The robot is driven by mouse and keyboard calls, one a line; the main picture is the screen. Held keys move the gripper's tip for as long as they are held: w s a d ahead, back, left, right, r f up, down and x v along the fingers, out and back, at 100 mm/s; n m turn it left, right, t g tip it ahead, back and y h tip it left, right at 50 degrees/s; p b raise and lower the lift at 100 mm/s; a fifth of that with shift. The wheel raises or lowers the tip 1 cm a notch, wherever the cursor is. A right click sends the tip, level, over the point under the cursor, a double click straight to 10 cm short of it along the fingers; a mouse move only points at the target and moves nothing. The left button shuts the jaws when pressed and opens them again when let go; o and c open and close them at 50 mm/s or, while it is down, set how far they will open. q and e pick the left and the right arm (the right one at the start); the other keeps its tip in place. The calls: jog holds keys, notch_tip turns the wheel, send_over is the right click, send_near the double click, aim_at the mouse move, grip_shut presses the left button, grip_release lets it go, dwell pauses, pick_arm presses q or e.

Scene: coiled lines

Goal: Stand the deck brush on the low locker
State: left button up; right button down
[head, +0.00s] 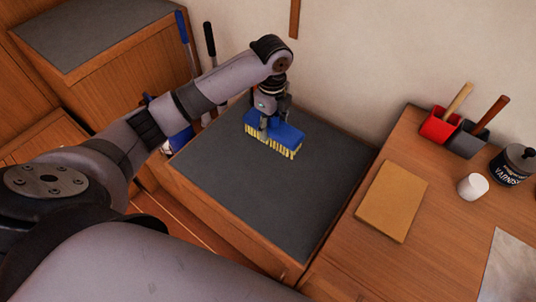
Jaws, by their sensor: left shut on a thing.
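The deck brush (287,139) has a blue block with pale yellow bristles along its lower edge. It is at the far part of the low locker (250,198), which has a dark grey top and wooden sides. The bristles point down, and I cannot tell whether they touch the top. My left gripper (270,121) reaches down from above and is shut on the brush. Its fingers hide part of the block. My right gripper is not in view.
A wooden bench on the right holds a tan board (392,200), a red holder (439,127), a dark holder (467,140), a white cup (473,187) and a varnish tin (512,165). Long-handled tools (210,40) stand left of the locker. The locker's near top is clear.

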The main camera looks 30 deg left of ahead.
aim_at(272, 133)
pick_arm(q)
jog(key=shift+f+b, duration=0.3)
jog(key=shift+f, duration=7.5)
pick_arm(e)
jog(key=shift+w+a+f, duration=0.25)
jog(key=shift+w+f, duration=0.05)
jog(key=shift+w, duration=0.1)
pick_arm(q)
jog(key=shift+f, duration=0.15)
jog(key=o, duration=1.1)
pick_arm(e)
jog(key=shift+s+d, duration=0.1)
pick_arm(q)
jog(key=shift+r, duration=0.35)
notch_tip(272, 133, up, 12)
jog(key=shift+f+p, duration=0.2)
jog(key=shift+p, duration=0.15)
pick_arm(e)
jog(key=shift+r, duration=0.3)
